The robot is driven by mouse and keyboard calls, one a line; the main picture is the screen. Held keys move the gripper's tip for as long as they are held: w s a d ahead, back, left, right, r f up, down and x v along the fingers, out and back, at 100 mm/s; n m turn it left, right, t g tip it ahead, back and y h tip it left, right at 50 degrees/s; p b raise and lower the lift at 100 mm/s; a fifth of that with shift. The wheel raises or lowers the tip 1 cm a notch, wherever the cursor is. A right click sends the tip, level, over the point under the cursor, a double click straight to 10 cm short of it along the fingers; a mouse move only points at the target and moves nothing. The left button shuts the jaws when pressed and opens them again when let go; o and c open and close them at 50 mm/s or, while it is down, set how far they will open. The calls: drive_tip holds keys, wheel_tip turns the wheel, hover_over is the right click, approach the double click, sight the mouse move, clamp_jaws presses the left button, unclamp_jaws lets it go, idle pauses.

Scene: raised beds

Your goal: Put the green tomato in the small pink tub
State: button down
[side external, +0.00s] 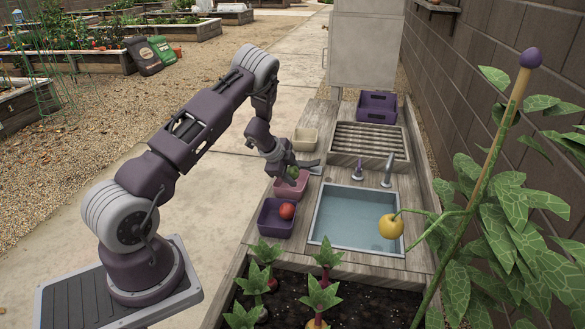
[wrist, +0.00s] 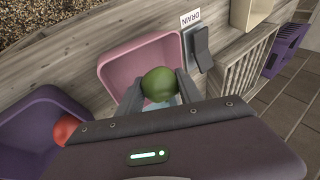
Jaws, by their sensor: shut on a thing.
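The green tomato (wrist: 158,84) is between the fingers of my gripper (wrist: 158,92) in the wrist view. My gripper is shut on it. In the side view my gripper (side external: 291,172) holds the green tomato (side external: 293,173) over the small pink tub (side external: 292,190). In the wrist view the pink tub (wrist: 118,58) lies right behind and below the tomato, its far walls showing and its near part hidden by my gripper. How far the tomato is above the tub's floor I cannot tell.
A purple tub (side external: 266,222) with a red tomato (side external: 287,211) stands next to the pink tub. A cream tub (side external: 305,138) stands behind. A sink (side external: 340,212) with taps lies to the right. A yellow fruit (side external: 391,226) hangs over the sink's edge.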

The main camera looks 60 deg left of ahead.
drive_tip(key=c, duration=0.7)
unclamp_jaws()
drive_tip(key=shift+r, duration=0.1)
drive_tip(key=shift+r, duration=4.75)
